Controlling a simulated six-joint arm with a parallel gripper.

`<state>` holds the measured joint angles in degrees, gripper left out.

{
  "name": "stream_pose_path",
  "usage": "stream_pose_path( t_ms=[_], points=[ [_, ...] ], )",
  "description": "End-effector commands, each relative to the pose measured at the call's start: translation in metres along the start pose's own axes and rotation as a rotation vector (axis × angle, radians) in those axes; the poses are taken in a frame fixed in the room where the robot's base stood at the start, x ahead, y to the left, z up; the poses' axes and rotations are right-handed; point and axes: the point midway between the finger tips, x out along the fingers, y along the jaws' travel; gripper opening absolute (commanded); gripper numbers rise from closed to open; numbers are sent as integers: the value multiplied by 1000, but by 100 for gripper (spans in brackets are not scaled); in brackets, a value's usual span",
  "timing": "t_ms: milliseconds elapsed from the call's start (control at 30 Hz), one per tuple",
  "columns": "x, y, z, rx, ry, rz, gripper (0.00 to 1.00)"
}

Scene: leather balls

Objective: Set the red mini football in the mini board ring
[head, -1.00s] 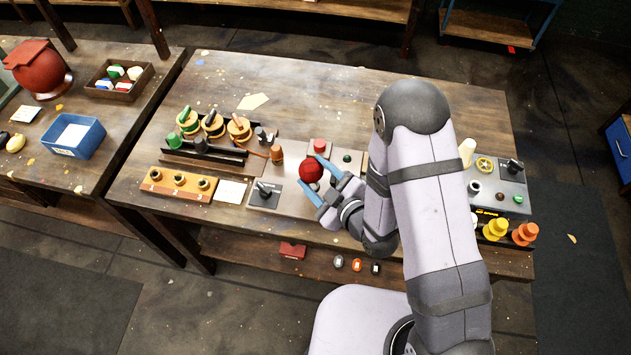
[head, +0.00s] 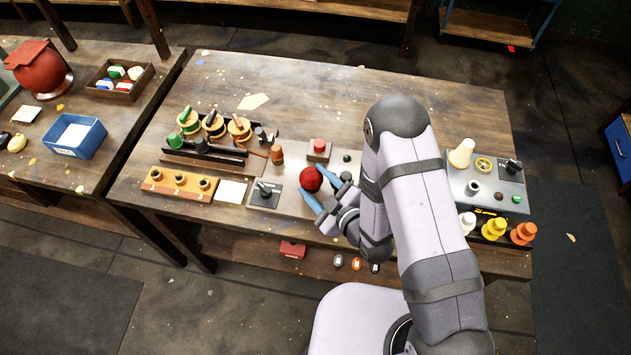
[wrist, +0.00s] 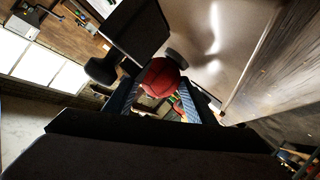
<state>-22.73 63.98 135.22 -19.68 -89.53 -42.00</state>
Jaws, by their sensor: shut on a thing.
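The red mini football (head: 311,178) is between the blue fingers of my gripper (head: 322,188), over the grey metal board (head: 291,203) in the middle of the table. The wrist view also shows the ball (wrist: 161,78) between the two fingers (wrist: 162,98). My gripper is shut on it. I cannot tell whether the ball touches the board. I cannot make out the mini board ring; the ball, gripper or arm may cover it.
A red button on a box (head: 319,148) stands just behind the ball. A black switch plate (head: 265,195) is to its left. A grey control panel (head: 487,182) is right of my arm. The table's back is mostly clear.

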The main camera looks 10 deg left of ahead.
Motion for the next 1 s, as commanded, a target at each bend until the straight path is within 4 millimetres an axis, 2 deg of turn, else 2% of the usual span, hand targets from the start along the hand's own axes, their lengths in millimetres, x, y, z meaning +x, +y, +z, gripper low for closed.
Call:
stream_pose_path(
  t_ms=[167,200,267,667,867,1000],
  points=[
    [2,-3,4,0,1,1,25],
    [1,-3,4,0,0,0,55],
    [1,-2,4,1,-1,-1,69],
    [-1,3,-2,0,-1,4,69],
    [-22,0,3,2,-3,3,69],
    [-44,0,3,2,-4,3,69]
  ],
)
